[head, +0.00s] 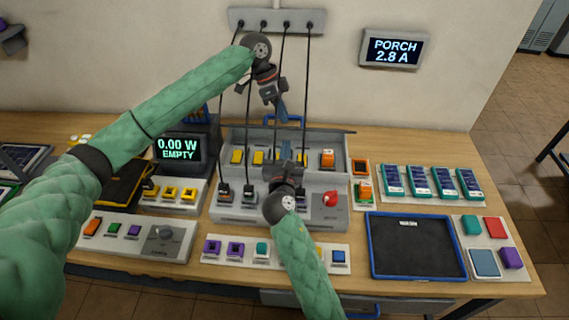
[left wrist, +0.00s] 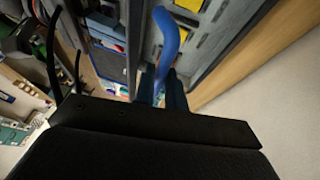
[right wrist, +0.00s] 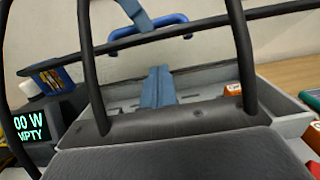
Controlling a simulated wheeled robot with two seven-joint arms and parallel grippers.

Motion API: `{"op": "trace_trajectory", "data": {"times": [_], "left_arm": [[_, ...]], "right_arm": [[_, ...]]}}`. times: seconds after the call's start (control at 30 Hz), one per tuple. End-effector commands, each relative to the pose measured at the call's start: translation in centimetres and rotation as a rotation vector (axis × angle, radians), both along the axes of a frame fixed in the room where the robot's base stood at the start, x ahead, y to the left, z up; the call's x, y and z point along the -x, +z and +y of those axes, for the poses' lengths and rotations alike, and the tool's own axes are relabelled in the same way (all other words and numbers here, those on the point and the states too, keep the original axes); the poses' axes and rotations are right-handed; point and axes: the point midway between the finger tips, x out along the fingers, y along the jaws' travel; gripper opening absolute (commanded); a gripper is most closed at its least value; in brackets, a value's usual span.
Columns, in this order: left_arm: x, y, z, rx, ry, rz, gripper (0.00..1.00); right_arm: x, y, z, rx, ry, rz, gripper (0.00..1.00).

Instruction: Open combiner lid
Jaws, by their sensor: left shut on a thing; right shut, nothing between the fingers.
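The grey combiner box (head: 322,212) stands mid-table, with yellow and orange parts inside its open rear section. Its lid (head: 325,131) shows as a thin dark edge across the back, raised and nearly edge-on; its exact angle is hard to tell. The blue lid handle (left wrist: 167,35) is between the fingers of my left gripper (head: 282,115), which is shut on it. The handle also shows in the right wrist view (right wrist: 172,22), on the lid's far side. My right gripper (head: 287,147) is shut and empty over the box, below the lid edge.
Black cables (head: 283,80) hang from a wall strip (head: 277,20) to the box, close around both grippers. A red knob (head: 330,198) is on the box front. A display reading EMPTY (head: 180,149) stands left; a blue-rimmed tray (head: 415,275) lies right.

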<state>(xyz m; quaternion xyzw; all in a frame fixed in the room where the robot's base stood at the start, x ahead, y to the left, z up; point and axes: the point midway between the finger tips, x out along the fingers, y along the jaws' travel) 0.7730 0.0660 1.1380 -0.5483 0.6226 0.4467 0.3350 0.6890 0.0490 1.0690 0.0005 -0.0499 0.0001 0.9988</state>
Motion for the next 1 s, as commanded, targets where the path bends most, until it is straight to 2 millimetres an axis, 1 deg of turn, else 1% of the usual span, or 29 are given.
{"op": "trace_trajectory", "data": {"times": [0.03,0.13,0.3,0.73,1.0], "left_arm": [[-0.2,-0.9,0.4,-0.009,0.01,0.003,0.0],[-0.2,-0.9,0.4,-0.009,0.01,0.003,0.0],[-0.2,-0.9,0.4,-0.009,0.01,0.003,0.0],[-0.2,-0.9,0.4,-0.009,0.01,0.003,0.0],[-0.1,-0.9,0.4,-0.01,0.008,0.006,0.0]], "right_arm": [[-0.4,0.4,0.0,0.0,-0.001,-0.002,0.0],[-1.1,1.1,0.0,0.0,-0.001,-0.001,0.0],[-1.5,1.7,0.0,-0.001,-0.001,0.001,0.0],[-1.7,2.0,0.0,0.001,0.0,-0.001,0.0],[-2.8,3.5,0.0,0.002,0.0,-0.004,0.0]]}}
